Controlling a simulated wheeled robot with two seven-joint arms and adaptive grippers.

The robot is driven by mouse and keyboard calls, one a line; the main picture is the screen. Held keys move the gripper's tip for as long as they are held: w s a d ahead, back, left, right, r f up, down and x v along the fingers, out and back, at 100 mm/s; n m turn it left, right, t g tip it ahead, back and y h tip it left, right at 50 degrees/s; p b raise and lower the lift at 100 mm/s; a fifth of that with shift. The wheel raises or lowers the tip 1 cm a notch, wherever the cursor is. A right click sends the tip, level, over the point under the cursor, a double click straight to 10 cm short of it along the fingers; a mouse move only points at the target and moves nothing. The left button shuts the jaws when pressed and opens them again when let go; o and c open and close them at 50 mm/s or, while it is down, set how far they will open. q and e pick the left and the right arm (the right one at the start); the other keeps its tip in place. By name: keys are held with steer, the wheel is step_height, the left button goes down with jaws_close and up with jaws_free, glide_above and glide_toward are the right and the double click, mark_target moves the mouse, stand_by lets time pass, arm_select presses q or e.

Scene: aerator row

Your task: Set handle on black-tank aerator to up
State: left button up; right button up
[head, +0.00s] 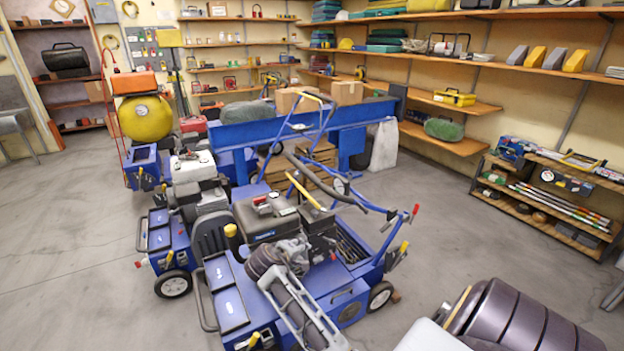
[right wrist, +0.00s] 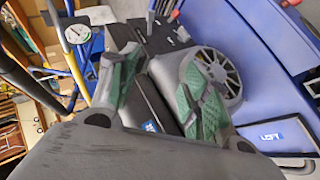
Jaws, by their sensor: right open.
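The black-tank aerator (head: 345,298) is the blue machine nearest me in the head view, with a dark tank (head: 265,222) on top. A long dark bar (head: 322,181), possibly its handle, slants above the machine from upper left to lower right. My right gripper (head: 288,246) is over the aerator's near side, close to the tank. In the right wrist view my right gripper (right wrist: 160,88) is open. Its green-padded fingers are apart, over dark parts beside a grey spoked disc. I cannot tell whether they touch anything. My left gripper is not in view.
Other blue aerators stand behind and left, one with a pale tank (head: 193,166), one with an orange top (head: 133,83). A blue beam (head: 300,122) stands behind the row. A low shelf (head: 545,207) stands right. Floor (head: 440,225) is clear between the aerator and that shelf.

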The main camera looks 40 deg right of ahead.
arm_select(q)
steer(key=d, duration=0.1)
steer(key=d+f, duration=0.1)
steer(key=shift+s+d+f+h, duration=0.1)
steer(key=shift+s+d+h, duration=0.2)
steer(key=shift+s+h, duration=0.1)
arm_select(e)
steer(key=w+d+r+h, duration=0.3)
steer(key=w+r, duration=0.3)
steer(key=r, duration=0.2)
steer(key=w+d+r+g+h, duration=0.1)
steer(key=w+d+r+h, duration=0.1)
steer(key=w+r, duration=0.3)
step_height(320, 180, up, 4)
steer(key=shift+w+d+r+g+h, duration=0.3)
steer(key=shift+w+d+h, duration=0.1)
steer(key=shift+h, duration=0.4)
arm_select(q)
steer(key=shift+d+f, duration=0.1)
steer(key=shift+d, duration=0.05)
